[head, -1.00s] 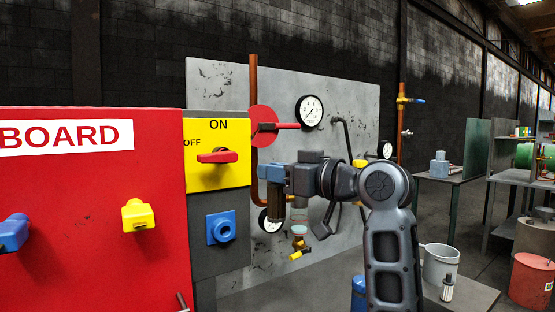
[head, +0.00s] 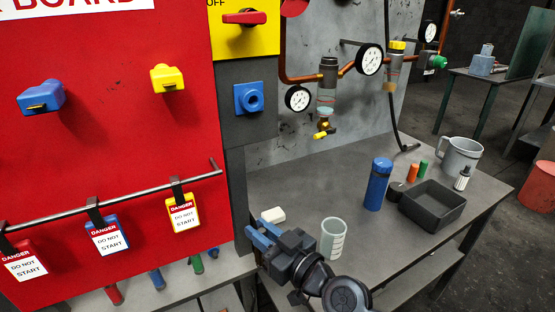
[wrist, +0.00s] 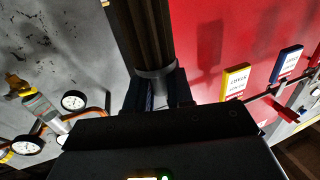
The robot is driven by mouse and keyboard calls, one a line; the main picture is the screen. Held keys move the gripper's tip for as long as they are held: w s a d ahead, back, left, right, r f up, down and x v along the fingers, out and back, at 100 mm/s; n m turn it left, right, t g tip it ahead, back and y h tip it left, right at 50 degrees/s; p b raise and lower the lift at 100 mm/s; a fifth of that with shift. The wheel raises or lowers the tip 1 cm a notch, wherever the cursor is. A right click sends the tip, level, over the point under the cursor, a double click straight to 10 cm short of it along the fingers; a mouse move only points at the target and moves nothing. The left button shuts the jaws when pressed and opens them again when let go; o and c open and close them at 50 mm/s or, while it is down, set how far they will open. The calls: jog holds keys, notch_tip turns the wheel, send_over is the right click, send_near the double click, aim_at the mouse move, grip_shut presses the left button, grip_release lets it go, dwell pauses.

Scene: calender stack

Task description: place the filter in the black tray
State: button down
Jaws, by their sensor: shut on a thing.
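My gripper (head: 262,235) is low over the front left of the grey bench, beside the red board's edge. In the wrist view its jaws (wrist: 157,92) are shut on a dark, ribbed-looking cylinder with a grey end collar, which I take to be the filter (wrist: 145,40). The black tray (head: 430,206) is an open rectangular box on the bench at the right, apart from my gripper. Its inside looks empty.
A blue cylinder (head: 378,184), a dark round cap (head: 396,192) and a grey mug (head: 459,158) stand around the tray. Pipes with gauges (head: 369,60) are behind.

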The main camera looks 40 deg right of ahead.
jog(key=a+f, duration=0.3)
jog(key=f, duration=0.6)
jog(key=s+a+f, duration=0.1)
jog(key=a+f, duration=0.3)
jog(key=f, duration=0.5)
jog(key=shift+s+a+f, duration=0.2)
jog(key=shift+f, duration=0.1)
jog(key=shift+s, duration=0.1)
